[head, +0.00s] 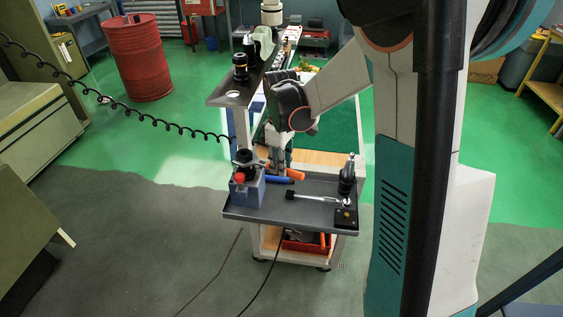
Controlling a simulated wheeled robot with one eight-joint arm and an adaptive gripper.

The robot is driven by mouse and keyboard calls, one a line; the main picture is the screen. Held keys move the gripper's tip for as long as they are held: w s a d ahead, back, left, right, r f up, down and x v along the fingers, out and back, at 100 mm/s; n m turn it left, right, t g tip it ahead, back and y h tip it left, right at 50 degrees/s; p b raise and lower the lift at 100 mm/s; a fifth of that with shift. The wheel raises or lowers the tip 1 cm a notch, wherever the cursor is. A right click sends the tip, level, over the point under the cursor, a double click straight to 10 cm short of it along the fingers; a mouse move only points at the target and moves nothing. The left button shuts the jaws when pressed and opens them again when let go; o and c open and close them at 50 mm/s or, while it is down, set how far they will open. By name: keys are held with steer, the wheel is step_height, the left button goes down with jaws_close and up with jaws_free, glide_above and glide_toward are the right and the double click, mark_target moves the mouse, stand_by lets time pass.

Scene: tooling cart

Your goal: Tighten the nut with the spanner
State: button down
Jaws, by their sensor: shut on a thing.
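My gripper (279,161) points down over the cart's grey top, just right of a blue block fixture (247,193). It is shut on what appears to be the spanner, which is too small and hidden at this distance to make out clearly. The fixture stands at the left end of the top, with a dark part (245,165) on it and a red knob (239,178) at its front. The nut cannot be told apart from this dark part. Whether the spanner touches the nut cannot be seen.
Blue (279,180) and orange (295,174) handles lie beside the gripper. A chrome tool (318,199) lies on the cart top (270,212), with a dark upright tool (347,181) and a black box (346,217) at the right. A raised shelf (222,96) stands behind. A coiled cable crosses at left.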

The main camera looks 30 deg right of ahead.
steer(key=shift+s+a, duration=0.15)
steer(key=shift+a, duration=0.05)
steer(key=shift+a+m, duration=0.1)
steer(key=shift+m, duration=0.2)
steer(key=shift+s+a+m, duration=0.35)
steer(key=shift+a+m, duration=0.1)
steer(key=shift+m, duration=0.05)
stand_by(0.4)
steer(key=shift+s+a+m, duration=0.3)
steer(key=shift+a+m, duration=0.3)
steer(key=shift+a, duration=0.1)
stand_by(0.3)
steer(key=shift+s+a+m, duration=0.25)
steer(key=shift+a+m, duration=0.25)
steer(key=shift+m, duration=0.1)
